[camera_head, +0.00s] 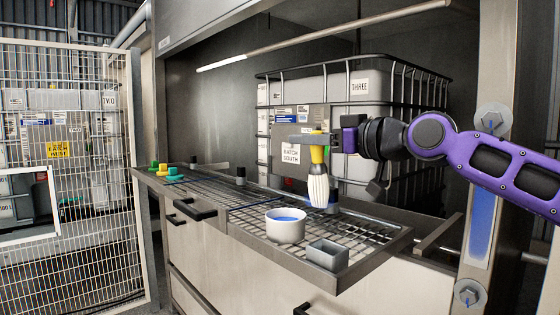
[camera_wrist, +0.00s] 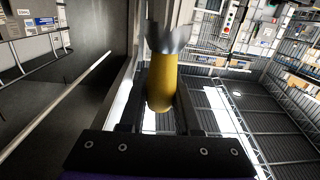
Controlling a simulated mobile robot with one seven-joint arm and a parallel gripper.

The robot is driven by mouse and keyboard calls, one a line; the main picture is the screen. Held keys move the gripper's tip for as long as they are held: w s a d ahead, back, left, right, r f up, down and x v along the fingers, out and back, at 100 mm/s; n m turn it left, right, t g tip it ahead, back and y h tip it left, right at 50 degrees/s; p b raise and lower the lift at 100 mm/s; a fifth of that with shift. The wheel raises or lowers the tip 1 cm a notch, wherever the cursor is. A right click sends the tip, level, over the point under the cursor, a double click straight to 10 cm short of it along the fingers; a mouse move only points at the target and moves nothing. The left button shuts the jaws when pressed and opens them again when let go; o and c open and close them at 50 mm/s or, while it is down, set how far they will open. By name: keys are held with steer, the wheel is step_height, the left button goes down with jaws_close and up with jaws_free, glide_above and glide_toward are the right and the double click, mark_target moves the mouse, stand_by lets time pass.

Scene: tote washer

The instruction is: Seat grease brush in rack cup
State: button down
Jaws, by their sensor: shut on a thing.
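The brush hangs nearly upright, bristles down, above the wire rack (camera_head: 262,205). In the wrist view the yellow handle (camera_wrist: 162,88) lies between my gripper's fingers (camera_wrist: 160,100), with a grey band beyond it. A square grey cup (camera_head: 327,254) stands at the rack's front right corner, in front of the brush in the picture. A white round bowl (camera_head: 285,230) with blue inside stands left of the cup. A bluish piece partly shows behind the bristles.
The rack has a raised metal rim (camera_head: 375,258). Yellow and green knobs (camera_head: 172,172) and dark posts (camera_head: 240,175) stand at its left end. A caged white tank (camera_head: 345,88) stands close behind my gripper. A wire fence (camera_head: 75,180) is at far left.

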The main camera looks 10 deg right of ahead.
mark_target(321, 173)
steer(key=d, duration=0.1)
steer(key=d+r+m+t, duration=0.1)
steer(key=shift+w+d+r+h, duration=0.15)
steer(key=shift+d+h, duration=0.15)
steer(key=shift+d, duration=0.1)
step_height(321, 173, down, 7)
steer(key=b, duration=0.7)
steer(key=shift+b, duration=0.3)
stand_by(0.5)
steer(key=shift+f+b, duration=0.35)
steer(key=shift+f, duration=0.1)
